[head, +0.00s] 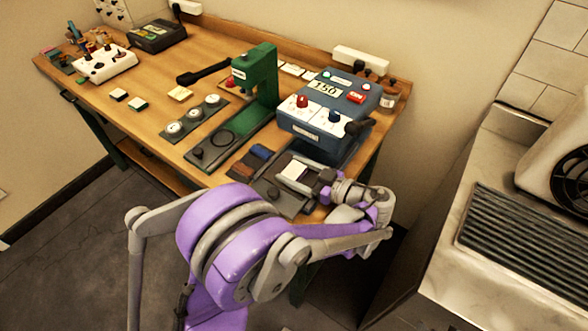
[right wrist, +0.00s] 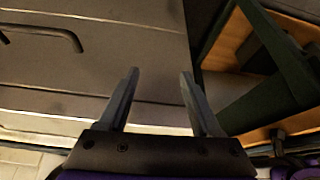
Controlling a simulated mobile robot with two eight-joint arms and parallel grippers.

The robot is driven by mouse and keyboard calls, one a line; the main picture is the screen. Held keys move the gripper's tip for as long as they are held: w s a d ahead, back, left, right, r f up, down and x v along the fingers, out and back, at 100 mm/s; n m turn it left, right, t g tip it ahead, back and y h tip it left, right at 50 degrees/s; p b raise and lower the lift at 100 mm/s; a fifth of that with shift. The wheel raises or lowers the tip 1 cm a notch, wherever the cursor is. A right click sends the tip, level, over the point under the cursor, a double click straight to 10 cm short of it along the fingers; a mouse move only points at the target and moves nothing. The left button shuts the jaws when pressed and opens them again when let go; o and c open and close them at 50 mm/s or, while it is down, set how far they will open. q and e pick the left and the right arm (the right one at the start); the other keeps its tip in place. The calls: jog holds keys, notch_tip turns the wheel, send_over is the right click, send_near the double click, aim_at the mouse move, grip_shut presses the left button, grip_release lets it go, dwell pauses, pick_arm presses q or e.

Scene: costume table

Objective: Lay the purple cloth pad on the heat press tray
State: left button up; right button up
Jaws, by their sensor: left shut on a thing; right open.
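The blue heat press (head: 322,122) with a "150" display stands at the table's right end. A dark flat tray (head: 284,204) lies in front of it, with a white square (head: 294,170) on it. My left gripper (head: 318,189) is low over the tray's right side, just right of the white square. It is shut on a small purple piece (head: 327,176), which looks like the purple cloth pad; the fingers and wrist hide most of it. I cannot tell whether it touches the tray. My right gripper (right wrist: 158,73) is open and empty in the right wrist view.
Blue and orange-brown pads (head: 255,156) lie left of the tray. A green press (head: 258,85) and a strip of round dials (head: 190,118) stand farther left. In the right wrist view, a grey panel with a handle (right wrist: 45,30) and a green table leg (right wrist: 275,50) flank the gripper.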

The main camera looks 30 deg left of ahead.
pick_arm(q)
jog(key=o, duration=1.4)
jog(key=shift+a+f, duration=0.1)
jog(key=shift+d+r, duration=0.2)
jog(key=shift+r, duration=0.1)
jog(key=d, duration=0.3)
jog(key=d+r, duration=0.1)
jog(key=d, duration=0.7)
jog(key=shift+s+d+r, duration=0.25)
jog(key=shift+s+r, duration=0.05)
jog(key=shift+s, duration=0.1)
